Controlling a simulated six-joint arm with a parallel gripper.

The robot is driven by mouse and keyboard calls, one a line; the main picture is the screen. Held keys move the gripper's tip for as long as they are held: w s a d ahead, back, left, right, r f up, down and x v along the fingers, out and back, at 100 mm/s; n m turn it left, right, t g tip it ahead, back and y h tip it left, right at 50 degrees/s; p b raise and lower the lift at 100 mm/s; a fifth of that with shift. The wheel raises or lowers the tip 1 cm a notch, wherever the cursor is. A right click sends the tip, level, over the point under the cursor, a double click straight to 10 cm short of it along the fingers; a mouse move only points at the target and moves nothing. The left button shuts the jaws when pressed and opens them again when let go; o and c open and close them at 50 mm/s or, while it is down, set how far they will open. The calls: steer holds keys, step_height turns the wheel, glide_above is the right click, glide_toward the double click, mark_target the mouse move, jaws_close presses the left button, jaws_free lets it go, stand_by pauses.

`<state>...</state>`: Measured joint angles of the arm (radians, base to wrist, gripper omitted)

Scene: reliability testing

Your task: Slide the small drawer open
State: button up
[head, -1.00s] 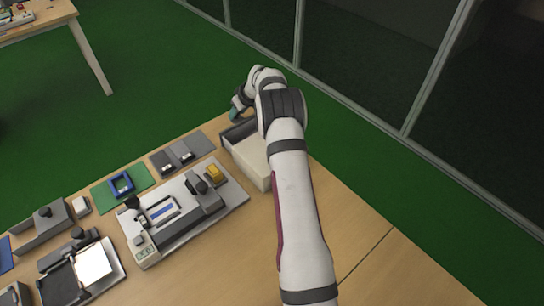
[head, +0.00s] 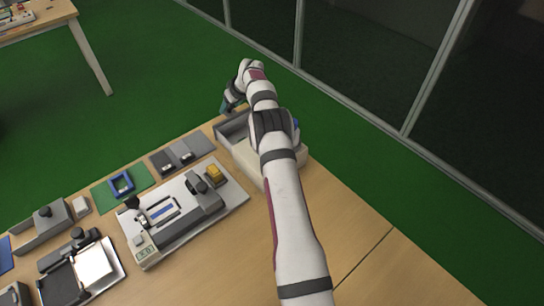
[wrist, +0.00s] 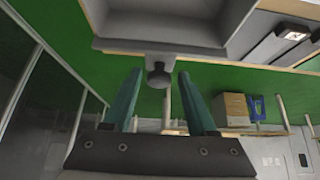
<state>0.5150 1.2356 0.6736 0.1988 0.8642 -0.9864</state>
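The small drawer (head: 232,129) is a grey tray sticking out of the far-left end of a cream box (head: 290,162). Its open inside shows. In the wrist view the grey drawer (wrist: 165,28) fills the top, with a dark round knob (wrist: 158,76) on a bracket at its outer face. My gripper (wrist: 161,74) has its two teal fingers apart, one on each side of the knob, with visible gaps. In the head view my gripper (head: 227,105) is beyond the drawer's outer end, partly hidden by my wrist. My arm covers part of the box.
A grey device on a pale plate (head: 236,196), a green mat with a blue frame (head: 121,184) and grey pads (head: 190,149) lie left of the box. The wooden table (head: 365,265) is clear at right. Its far edge lies near the drawer.

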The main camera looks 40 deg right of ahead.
step_height(320, 180, up, 5)
stand_by(0.4)
steer(key=s+a+r+m+g+y, duration=0.1)
steer(key=s+a+r, duration=0.2)
steer(key=a+r, duration=0.25)
steer(key=s+a+r+g, duration=0.1)
steer(key=s+a+r, duration=0.25)
steer(key=a, duration=0.25)
steer(key=s+a+r+m+g, duration=0.2)
steer(key=s+a+r, duration=0.3)
steer(key=s+a, duration=0.7)
steer(key=s+a+f+m+g, duration=0.1)
steer(key=s+a, duration=0.1)
steer(key=s, duration=0.8)
steer(key=s+a+f+g, duration=0.1)
steer(key=s+a+f, duration=0.1)
steer(key=s, duration=0.8)
steer(key=s+a+f+m+g, duration=0.1)
steer(key=s+a+f, duration=0.1)
steer(key=s, duration=0.8)
steer(key=shift+s+a+m+y, duration=0.3)
steer(key=shift+s+a+y, duration=0.1)
steer(key=shift+a, duration=0.5)
